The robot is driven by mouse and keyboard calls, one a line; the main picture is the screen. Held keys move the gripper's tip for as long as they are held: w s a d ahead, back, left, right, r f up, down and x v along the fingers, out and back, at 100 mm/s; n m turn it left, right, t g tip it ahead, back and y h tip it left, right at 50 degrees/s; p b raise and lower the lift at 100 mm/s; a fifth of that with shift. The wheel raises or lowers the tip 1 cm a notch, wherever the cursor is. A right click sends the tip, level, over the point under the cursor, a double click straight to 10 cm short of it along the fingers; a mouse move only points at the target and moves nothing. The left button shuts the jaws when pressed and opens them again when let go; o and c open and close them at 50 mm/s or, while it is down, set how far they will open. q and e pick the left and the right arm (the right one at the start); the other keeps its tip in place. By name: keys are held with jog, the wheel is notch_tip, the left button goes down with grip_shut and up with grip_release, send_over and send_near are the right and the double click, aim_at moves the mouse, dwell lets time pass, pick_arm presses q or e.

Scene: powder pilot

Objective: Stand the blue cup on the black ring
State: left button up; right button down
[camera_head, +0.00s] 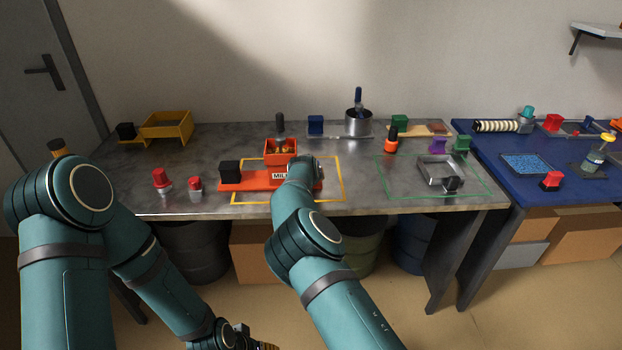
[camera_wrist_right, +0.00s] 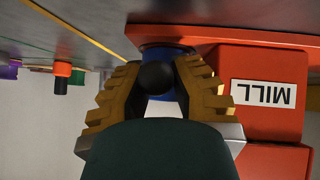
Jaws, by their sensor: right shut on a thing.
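In the right wrist view my right gripper (camera_wrist_right: 157,76) is shut on the blue cup (camera_wrist_right: 165,55), with its fingers on both sides of a round black knob (camera_wrist_right: 156,78). The cup is beside the orange mill (camera_wrist_right: 265,60), and most of it is hidden behind the knob and fingers. In the head view my right arm covers the cup at the right end of the mill (camera_head: 255,182). I cannot make out the black ring in either view. My left gripper (camera_head: 264,345) shows only partly at the bottom of the head view, low in front of the table.
The grey table (camera_head: 365,225) has bare room right of the mill. An orange hopper (camera_head: 281,150) stands behind the mill. Red knobbed pieces (camera_head: 162,180) stand at the left, and a pot (camera_head: 358,124) at the back.

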dwell(0.3)
jog(key=shift+f, duration=0.2)
jog(key=c, duration=1)
grip_release()
jog(key=shift+o, duration=0.2)
jog(key=shift+r, duration=0.1)
jog(key=shift+r, duration=0.1)
